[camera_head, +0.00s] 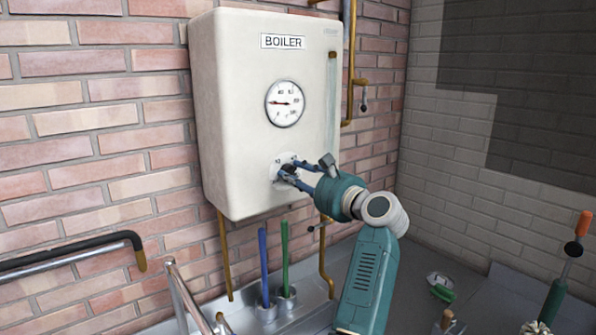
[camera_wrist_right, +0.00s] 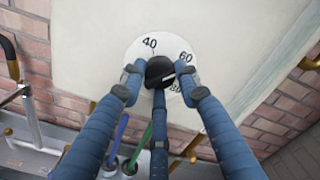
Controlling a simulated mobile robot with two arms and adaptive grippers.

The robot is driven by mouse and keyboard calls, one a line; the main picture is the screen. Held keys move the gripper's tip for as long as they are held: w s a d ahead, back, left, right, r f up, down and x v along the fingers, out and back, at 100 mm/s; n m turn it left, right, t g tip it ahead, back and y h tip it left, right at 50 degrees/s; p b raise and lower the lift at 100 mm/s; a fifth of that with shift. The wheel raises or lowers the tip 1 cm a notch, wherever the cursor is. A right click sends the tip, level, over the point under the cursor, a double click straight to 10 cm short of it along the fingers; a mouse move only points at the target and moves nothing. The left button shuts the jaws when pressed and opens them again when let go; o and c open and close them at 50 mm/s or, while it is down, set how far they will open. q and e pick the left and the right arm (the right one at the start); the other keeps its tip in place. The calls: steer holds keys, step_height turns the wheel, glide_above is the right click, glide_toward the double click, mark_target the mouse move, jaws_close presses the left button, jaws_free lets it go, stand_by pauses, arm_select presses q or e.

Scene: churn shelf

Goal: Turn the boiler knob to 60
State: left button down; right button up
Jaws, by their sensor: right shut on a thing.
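The white boiler (camera_head: 235,130) hangs on the brick wall, with a "BOILER" label and a round gauge (camera_head: 285,103) whose needle points left. Below the gauge is the black boiler knob (camera_wrist_right: 158,71) on a white dial plate (camera_wrist_right: 139,50) marked 40, 60 and 80. My right gripper (camera_head: 290,172) is shut on the knob, its blue fingers around it; the fingers also show in the right wrist view (camera_wrist_right: 159,82). A pale mark on the knob seems to face right, but its exact reading is unclear. Part of the 80 is hidden. My left gripper is out of view.
Blue (camera_head: 263,262) and green (camera_head: 285,255) rods stand in small cups below the boiler. Brass pipes (camera_head: 348,65) run beside it. A black-covered rail (camera_head: 75,248) is at left. An orange-handled tool (camera_head: 573,249) stands at right.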

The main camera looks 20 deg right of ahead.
steer(key=shift+a+r, duration=0.25)
steer(key=o, duration=1.2)
steer(key=shift+w+a, duration=0.1)
steer(key=shift+a, duration=0.2)
steer(key=v, duration=1.2)
steer(key=shift+f, duration=0.1)
